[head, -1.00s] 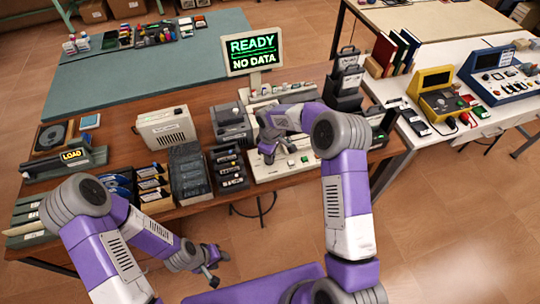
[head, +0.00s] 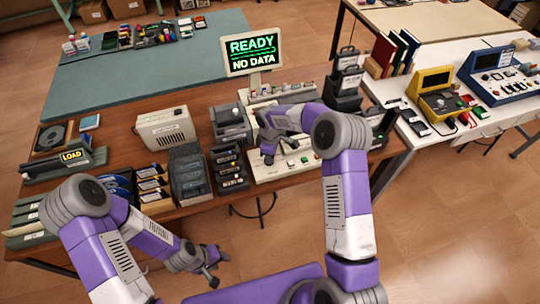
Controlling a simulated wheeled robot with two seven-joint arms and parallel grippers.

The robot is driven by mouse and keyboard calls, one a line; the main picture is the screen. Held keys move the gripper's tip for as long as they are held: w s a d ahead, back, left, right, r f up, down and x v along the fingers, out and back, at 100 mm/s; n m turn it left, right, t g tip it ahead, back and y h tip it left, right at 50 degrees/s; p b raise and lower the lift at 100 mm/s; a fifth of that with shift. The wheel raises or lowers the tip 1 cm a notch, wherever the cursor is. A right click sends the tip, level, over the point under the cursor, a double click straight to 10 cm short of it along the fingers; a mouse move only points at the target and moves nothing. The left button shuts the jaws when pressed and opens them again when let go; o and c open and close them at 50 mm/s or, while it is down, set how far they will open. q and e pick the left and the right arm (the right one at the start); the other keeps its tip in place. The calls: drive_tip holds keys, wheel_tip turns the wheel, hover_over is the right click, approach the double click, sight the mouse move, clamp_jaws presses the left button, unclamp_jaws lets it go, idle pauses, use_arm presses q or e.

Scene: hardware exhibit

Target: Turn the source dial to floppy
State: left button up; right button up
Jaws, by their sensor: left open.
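The white control console (head: 292,168) stands on the brown wooden table, with small knobs and a green button on its top. The screen (head: 252,51) behind it reads READY, NO DATA. My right gripper (head: 268,154) is over the left part of the console, pointing down. Its wrist covers much of the panel, so I cannot make out the source dial or its setting. The fingertips are small and dark, and I cannot tell whether they are open or touch anything. My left gripper (head: 213,270) is open and empty, low in front of the table.
Left of the console are a black rack of cartridges (head: 229,168), a dark bin (head: 188,172) and a beige box (head: 165,128). A LOAD unit (head: 65,163) is at far left. A black holder (head: 343,95) stands behind right.

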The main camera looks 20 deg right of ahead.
drive_tip(key=o, duration=0.5)
drive_tip(key=shift+c, duration=0.2)
wheel_tip(320, 180, up, 8)
drive_tip(key=shift+f+p, duration=0.2)
drive_tip(key=shift+p, duration=0.15)
drive_tip(key=shift+s+f, duration=0.1)
